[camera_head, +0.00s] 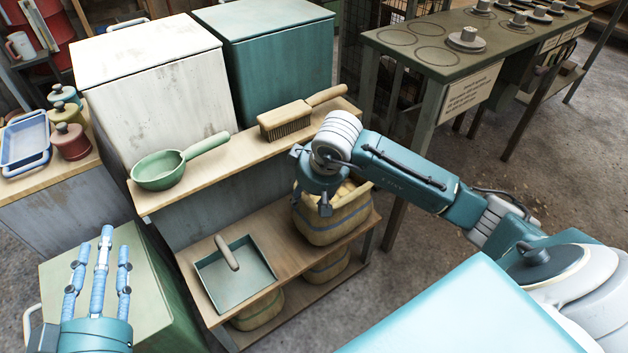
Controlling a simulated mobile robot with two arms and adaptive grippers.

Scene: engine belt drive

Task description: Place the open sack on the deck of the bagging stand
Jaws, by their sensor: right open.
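The open sack (335,222), tan with a dark band and pale contents at its mouth, stands upright at the right end of the middle wooden deck (287,262) of the bagging stand. Whether its base fully touches the deck is hard to tell. My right gripper (312,202) is open at the sack's upper left rim, its fingers pointing down; the wrist hides part of the mouth. Whether a finger touches the sack is unclear. My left gripper (98,262) is open and empty at the lower left, its fingers straight and apart, away from the sack.
A green scoop tray (236,268) lies on the deck left of the sack. A green pan (162,171) and a brush (285,122) rest on the upper shelf. More sacks (258,312) sit below. White (160,90) and green bins (275,60) stand behind. Floor is clear at right.

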